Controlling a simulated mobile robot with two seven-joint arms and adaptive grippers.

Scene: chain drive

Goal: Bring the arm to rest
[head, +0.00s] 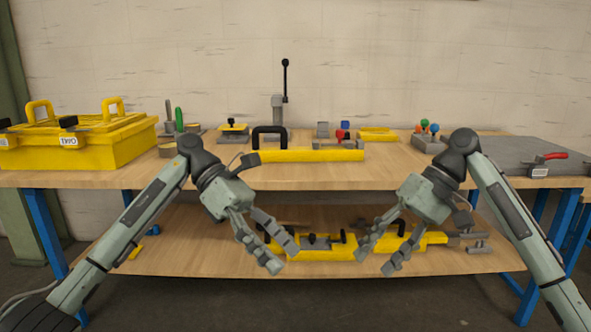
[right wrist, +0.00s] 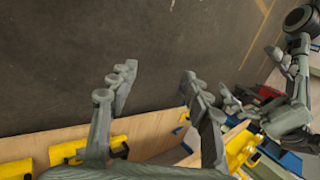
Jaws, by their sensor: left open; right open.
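My left gripper (head: 283,255) is open and empty. It hangs in front of the bench, before the lower shelf, with its fingers pointing down and to the right. My right gripper (head: 376,262) is also open and empty, to the right of the left one, with its fingers pointing down and to the left. In the right wrist view the right gripper's fingers (right wrist: 145,88) are spread apart with nothing between them but dark floor. My left arm and gripper (right wrist: 225,100) show at the right of that view.
The wooden bench top (head: 110,178) carries a yellow toolbox (head: 125,144), a black-handled clamp (head: 278,105), a yellow bar (head: 310,155) and a grey case (head: 520,158). The lower shelf (head: 180,250) holds yellow and grey parts (head: 320,255) behind the grippers. Floor in front is clear.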

